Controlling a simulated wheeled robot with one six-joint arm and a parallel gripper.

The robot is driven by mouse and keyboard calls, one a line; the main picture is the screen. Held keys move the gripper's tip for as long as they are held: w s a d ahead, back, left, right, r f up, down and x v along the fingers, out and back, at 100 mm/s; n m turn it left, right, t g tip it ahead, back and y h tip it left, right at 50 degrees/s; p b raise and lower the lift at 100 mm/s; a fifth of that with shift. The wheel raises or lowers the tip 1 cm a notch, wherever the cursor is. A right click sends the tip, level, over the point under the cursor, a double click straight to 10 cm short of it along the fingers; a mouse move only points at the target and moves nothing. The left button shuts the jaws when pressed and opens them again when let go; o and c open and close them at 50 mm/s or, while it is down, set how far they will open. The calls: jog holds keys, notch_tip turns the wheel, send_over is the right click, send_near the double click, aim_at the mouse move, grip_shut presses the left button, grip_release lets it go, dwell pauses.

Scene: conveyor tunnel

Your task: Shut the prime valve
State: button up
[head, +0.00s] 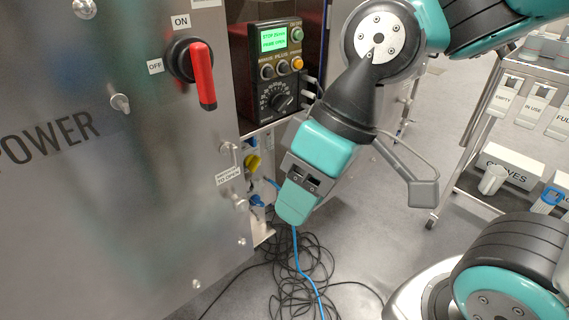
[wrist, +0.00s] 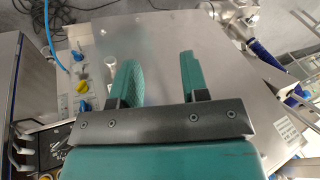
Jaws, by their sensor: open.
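A small valve panel sits in a recess at the right edge of the steel cabinet. It bears a yellow handle (head: 253,163) and a blue handle (head: 257,200) below it. Both handles also show in the wrist view, the yellow one (wrist: 82,86) and a blue one (wrist: 84,105), left of my gripper (wrist: 158,65). No readable label tells which is the prime valve. A small screen (head: 273,37) seems to read "PRIME OPEN". My gripper (head: 293,207) points down, just right of the valve panel, apart from the handles. Its jaws are open with nothing between them.
A red ON/OFF lever (head: 203,78) and a "TO OPEN" label (head: 229,176) are on the cabinet door (head: 90,200). A dial box (head: 275,85) sits above the valves. Black and blue cables (head: 300,275) lie on the floor below. A cart (head: 500,190) stands right.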

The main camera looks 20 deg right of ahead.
jog(key=w+f+m+t+y+b, duration=0.2)
jog(key=w+f+b, duration=0.45)
jog(key=f, duration=0.25)
jog(key=m+t+y+b, duration=0.1)
jog(key=m+t+b, duration=0.8)
jog(key=b, duration=0.5)
send_near(257, 166)
jog(key=shift+n+t, duration=0.6)
jog(key=shift+n, duration=0.1)
jog(key=b+x, duration=0.1)
jog(key=x, duration=0.2)
jog(key=b+x, duration=0.1)
jog(key=x, duration=0.2)
jog(key=f+b+x, duration=0.1)
jog(key=b+x, duration=0.1)
jog(key=x, duration=0.1)
jog(key=shift+s, duration=0.25)
grip_shut()
